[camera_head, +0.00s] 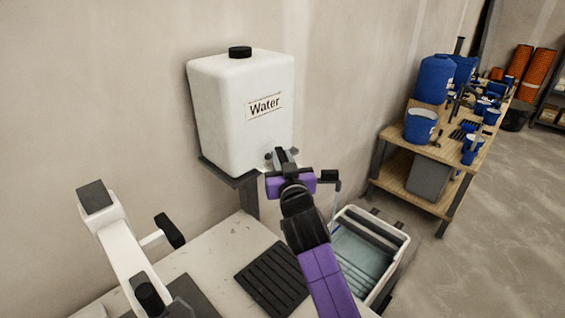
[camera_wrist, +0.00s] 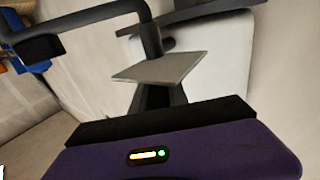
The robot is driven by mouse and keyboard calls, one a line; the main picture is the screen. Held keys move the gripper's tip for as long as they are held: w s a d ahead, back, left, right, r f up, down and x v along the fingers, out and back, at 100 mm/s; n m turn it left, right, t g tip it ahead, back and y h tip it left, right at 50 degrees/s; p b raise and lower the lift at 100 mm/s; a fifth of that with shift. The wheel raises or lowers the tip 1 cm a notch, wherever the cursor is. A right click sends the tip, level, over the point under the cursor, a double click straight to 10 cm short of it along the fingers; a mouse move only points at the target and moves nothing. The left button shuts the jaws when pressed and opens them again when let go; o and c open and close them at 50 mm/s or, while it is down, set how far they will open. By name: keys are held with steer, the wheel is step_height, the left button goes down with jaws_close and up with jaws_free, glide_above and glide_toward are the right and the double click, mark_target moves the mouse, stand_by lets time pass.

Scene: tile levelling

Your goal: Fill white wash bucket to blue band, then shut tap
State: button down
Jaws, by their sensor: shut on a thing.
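A white water tank (camera_head: 240,115) marked "Water" sits on a dark bracket against the wall. My gripper (camera_head: 282,158) is at the tap at the tank's lower front and is shut on the tap handle; the grip itself is mostly hidden. The dark tap spout (camera_head: 331,178) shows right of my gripper, its end pointing down; its pipe also shows in the wrist view (camera_wrist: 95,17). The white wash bucket (camera_head: 399,238) stands below, with pale blue-green water (camera_head: 362,252) inside. My arm covers part of it.
A pale worktop (camera_head: 205,258) with a black slotted mat (camera_head: 272,279) lies below the tank. A wooden bench (camera_head: 398,137) with blue buckets (camera_head: 420,125) stands at the right. Open floor (camera_head: 490,240) lies at the lower right.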

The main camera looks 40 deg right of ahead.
mark_target(270, 165)
steer(key=shift+w+a+f+m+g+h+b, duration=0.2)
steer(key=shift+m+g+h+b, duration=0.55)
steer(key=shift+b, duration=1)
steer(key=shift+w+a+f+m+g+h+b, duration=0.2)
steer(key=shift+m+g+h+b, duration=0.55)
steer(key=shift+b, duration=1.05)
steer(key=shift+w+a+f+m+g+h+b, duration=0.15)
steer(key=shift+m+g+h+b, duration=0.55)
steer(key=shift+b, duration=1.05)
steer(key=m+g+h+b, duration=0.1)
steer(key=b, duration=0.1)
steer(key=m+g+b, duration=0.1)
steer(key=b, duration=0.1)
steer(key=g+h+b, duration=0.1)
steer(key=g+b, duration=0.1)
steer(key=shift+w+a+r+m+h, duration=0.2)
steer(key=shift+w+a+m+h, duration=0.1)
steer(key=shift+w+m, duration=0.1)
steer(key=m+g+b, duration=0.1)
steer(key=m+g+h+b, duration=0.1)
steer(key=g+b, duration=0.1)
steer(key=shift+w+r+g, duration=0.15)
steer(key=shift+w+g, duration=0.15)
steer(key=shift+m+g+b, duration=0.3)
steer(key=shift+m, duration=0.1)
steer(key=c, duration=1.3)
jaws_free()
steer(key=shift+r, duration=0.1)
step_height(270, 165, up, 20)
steer(key=shift+p, duration=0.9)
